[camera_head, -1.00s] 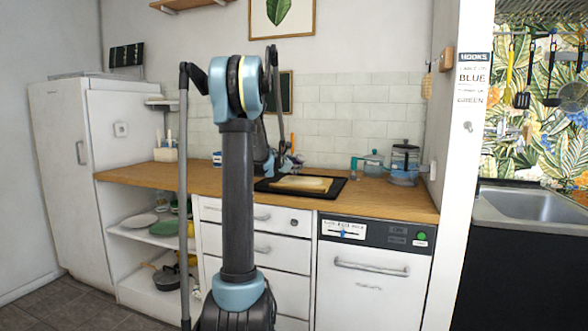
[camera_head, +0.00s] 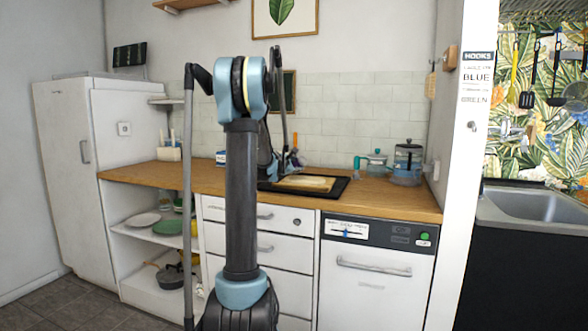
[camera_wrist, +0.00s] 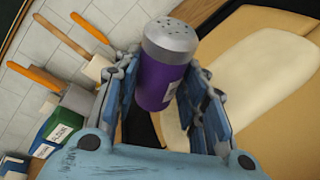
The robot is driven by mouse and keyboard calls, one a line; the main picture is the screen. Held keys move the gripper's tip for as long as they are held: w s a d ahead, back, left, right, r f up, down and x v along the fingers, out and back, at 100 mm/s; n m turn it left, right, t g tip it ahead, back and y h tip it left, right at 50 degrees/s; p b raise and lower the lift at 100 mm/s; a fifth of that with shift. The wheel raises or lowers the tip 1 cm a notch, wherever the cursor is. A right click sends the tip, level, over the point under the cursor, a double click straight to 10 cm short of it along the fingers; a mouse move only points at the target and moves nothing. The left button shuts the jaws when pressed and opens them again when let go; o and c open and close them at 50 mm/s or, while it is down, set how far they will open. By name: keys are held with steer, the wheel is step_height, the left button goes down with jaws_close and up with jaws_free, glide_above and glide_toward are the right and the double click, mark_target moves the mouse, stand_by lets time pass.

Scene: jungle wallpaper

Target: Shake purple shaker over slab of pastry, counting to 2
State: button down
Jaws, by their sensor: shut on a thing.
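The purple shaker (camera_wrist: 160,82) with a grey perforated cap is between the fingers of my gripper (camera_wrist: 165,100) in the wrist view. The fingers are shut on its sides, and its cap points away from the palm. The slab of pastry (camera_wrist: 262,70) lies beyond and to the right of the shaker in the wrist view. In the head view the pastry (camera_head: 305,183) rests on a dark tray (camera_head: 335,190) on the wooden counter. There my arm hides most of my gripper and the shaker.
Orange-handled tools (camera_wrist: 62,45) and a green-and-blue box (camera_wrist: 58,132) are at the left in the wrist view. The counter's left part (camera_head: 135,172) is mostly clear.

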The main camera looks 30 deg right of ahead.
steer(key=shift+w+f+m+t, duration=0.15)
steer(key=shift+m+t, duration=0.05)
steer(key=shift+m, duration=0.3)
steer(key=shift+w+f+m+t, duration=0.1)
steer(key=shift+f+m+t, duration=0.1)
steer(key=shift+m, duration=0.3)
steer(key=shift+a, duration=0.1)
steer(key=shift+m, duration=0.3)
steer(key=shift+w+f+m+t+h, duration=0.15)
steer(key=shift+m+t, duration=0.1)
steer(key=shift+m, duration=0.3)
steer(key=shift+f+m+t+h, duration=0.15)
steer(key=shift+m+t, duration=0.1)
steer(key=shift+m, duration=0.3)
steer(key=shift+r, duration=0.1)
steer(key=shift+r+m+t, duration=0.2)
steer(key=shift+r+m, duration=0.1)
steer(key=shift+m, duration=0.4)
steer(key=shift+r+m+t, duration=0.2)
steer(key=shift+r+m, duration=0.1)
steer(key=shift+m, duration=0.4)
steer(key=shift+r+m+h, duration=0.3)
steer(key=shift+m, duration=0.4)
steer(key=shift+r+m+h, duration=0.25)
steer(key=shift+m+h, duration=0.05)
steer(key=shift+m, duration=0.4)
